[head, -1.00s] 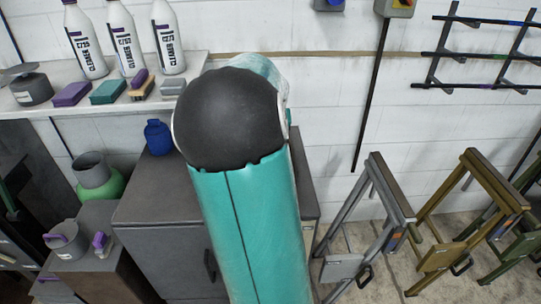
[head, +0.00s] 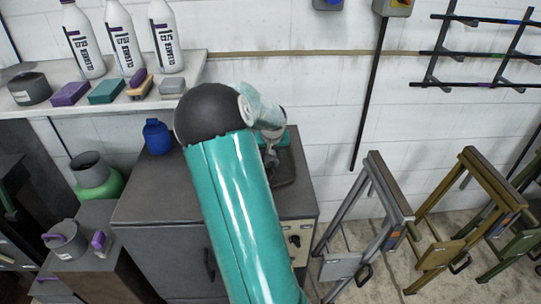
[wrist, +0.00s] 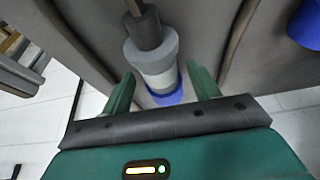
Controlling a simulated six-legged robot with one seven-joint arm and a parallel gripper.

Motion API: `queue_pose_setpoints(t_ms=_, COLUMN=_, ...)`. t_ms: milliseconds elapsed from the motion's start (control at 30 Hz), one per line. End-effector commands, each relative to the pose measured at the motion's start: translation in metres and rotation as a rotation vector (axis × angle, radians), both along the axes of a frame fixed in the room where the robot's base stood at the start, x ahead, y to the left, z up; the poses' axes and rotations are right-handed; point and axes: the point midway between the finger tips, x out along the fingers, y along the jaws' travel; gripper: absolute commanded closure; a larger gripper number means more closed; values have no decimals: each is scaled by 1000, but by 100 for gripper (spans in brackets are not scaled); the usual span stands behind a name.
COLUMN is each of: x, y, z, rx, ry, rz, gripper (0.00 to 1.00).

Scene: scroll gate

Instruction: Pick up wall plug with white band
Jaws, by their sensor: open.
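In the wrist view a plug-like cylinder with a white band (wrist: 158,73) stands between my gripper's (wrist: 162,90) two green fingers. It has a grey collar, a dark stem above and a blue ring at its lower end. The fingers are open, one on each side, with visible gaps between them and the cylinder. In the head view my teal arm reaches over the grey cabinet (head: 150,205). My gripper is mostly hidden behind the arm there, and I cannot make out the plug.
A blue jug (head: 157,137) stands on the cabinet's left side. A shelf (head: 205,75) behind holds several bottles and small blocks. A grey trestle (head: 385,190) and a brown trestle (head: 490,185) stand on the right. A blue object (wrist: 306,25) shows at the wrist view's upper right.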

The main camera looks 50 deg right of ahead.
Motion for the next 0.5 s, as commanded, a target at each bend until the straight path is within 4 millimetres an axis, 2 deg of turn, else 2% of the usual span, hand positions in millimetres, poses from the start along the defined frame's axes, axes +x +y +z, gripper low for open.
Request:
queue_pose_setpoints(t_ms=100, x=3, y=-2, z=-9, rx=1, ry=1, rz=0, gripper=39)
queue_pose_setpoints(t_ms=333, x=3, y=-2, z=-10, rx=1, ry=-1, rz=0, gripper=41)
queue_pose_setpoints(t_ms=500, x=3, y=-2, z=-9, rx=1, ry=-1, rz=0, gripper=75)
